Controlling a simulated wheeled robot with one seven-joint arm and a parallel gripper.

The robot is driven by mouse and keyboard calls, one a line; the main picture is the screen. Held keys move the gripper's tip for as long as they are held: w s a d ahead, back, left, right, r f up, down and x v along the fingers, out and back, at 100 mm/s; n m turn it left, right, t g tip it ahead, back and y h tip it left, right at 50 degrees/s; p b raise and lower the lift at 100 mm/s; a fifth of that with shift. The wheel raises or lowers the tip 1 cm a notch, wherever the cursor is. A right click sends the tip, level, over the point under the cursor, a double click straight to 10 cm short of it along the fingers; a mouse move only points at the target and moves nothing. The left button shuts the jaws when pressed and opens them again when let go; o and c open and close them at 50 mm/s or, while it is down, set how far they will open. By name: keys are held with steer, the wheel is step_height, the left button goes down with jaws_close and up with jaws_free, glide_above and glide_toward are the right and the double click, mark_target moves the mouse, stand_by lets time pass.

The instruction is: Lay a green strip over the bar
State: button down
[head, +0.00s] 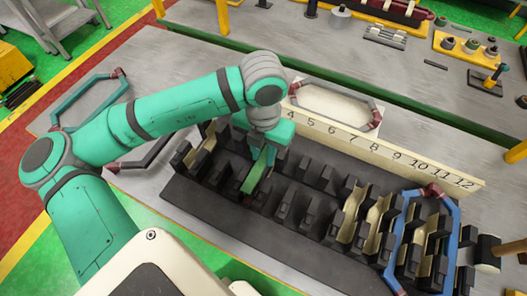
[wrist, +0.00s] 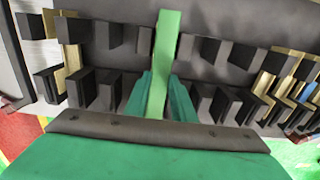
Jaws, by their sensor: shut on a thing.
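My gripper (head: 262,158) is shut on a green strip (head: 252,181) over the dark toothed stator block. In the wrist view the strip (wrist: 164,55) runs straight out from between the green fingers (wrist: 160,105), across the rows of black teeth (wrist: 205,50). In the head view its lower end slants down among the teeth. I cannot tell whether it touches the block. No separate bar is clearly identifiable; the long dark block (head: 270,231) has teeth in two rows. Cream liners (head: 378,220) sit in some slots at the right, and others at the left. The fingers partly hide the strip.
A cream board (head: 400,158) numbered up to 12 stands behind the block. A blue coil (head: 398,235) lies over the right slots, with a mallet (head: 488,252) beside it. Another bench with tools (head: 400,55) stands at the back.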

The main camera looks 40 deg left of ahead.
mark_target(264, 159)
steer(key=shift+w+f, duration=0.15)
steer(key=shift+f, duration=3.05)
stand_by(0.8)
steer(key=shift+s, duration=0.2)
steer(key=c, duration=1.4)
jaws_free()
steer(key=shift+w, duration=0.1)
steer(key=shift+r, duration=0.95)
steer(key=shift+r, duration=3.65)
step_height(264, 159, up, 11)
